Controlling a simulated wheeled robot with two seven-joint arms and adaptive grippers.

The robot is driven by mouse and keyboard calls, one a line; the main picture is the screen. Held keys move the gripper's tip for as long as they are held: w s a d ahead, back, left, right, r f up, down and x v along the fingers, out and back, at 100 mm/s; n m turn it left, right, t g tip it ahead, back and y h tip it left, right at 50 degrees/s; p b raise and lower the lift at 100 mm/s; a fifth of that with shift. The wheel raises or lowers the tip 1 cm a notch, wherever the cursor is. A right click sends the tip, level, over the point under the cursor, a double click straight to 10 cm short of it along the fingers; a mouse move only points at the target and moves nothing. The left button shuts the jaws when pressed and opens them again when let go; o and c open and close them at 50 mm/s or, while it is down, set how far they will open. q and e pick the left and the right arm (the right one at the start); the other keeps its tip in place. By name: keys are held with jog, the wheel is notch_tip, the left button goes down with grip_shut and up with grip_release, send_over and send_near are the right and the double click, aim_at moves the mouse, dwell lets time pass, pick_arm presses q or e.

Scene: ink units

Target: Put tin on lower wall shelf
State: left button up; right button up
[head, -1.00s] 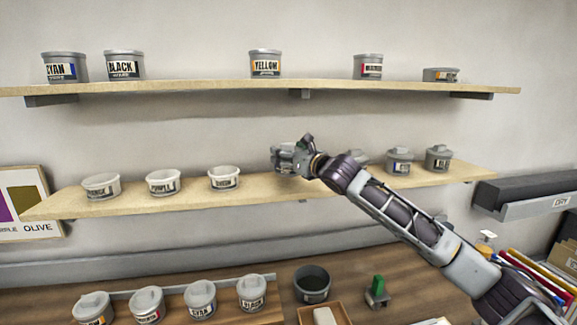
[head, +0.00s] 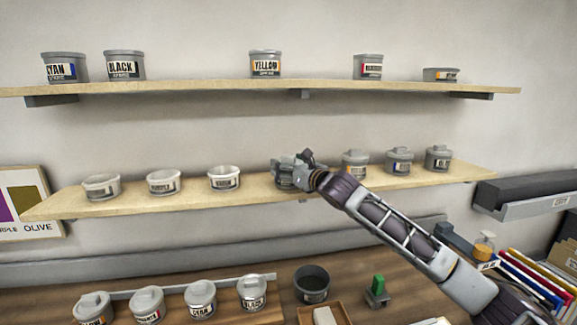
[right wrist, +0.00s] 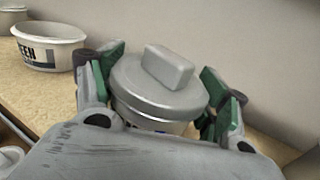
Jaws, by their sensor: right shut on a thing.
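A grey tin with a knobbed lid (right wrist: 160,85) sits between the fingers of my right gripper (right wrist: 158,92). In the head view the right gripper (head: 290,172) is at the lower wall shelf (head: 275,191), and the tin (head: 283,177) is mostly hidden behind it. The tin is upright and at shelf level; I cannot tell whether its base touches the board. The right gripper is shut on the tin. My left gripper is not in view.
Open white tubs (head: 224,178) stand left of the gripper on the lower shelf. Lidded tins (head: 355,164) stand close on its right. The upper shelf (head: 200,88) above holds several tins. More tins (head: 200,299) stand on the bench below.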

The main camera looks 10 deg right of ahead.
jog(key=o, duration=1.4)
jog(key=shift+s, duration=0.1)
jog(key=shift+r, duration=0.1)
jog(key=b+v, duration=0.2)
jog(key=v, duration=1)
dwell(0.5)
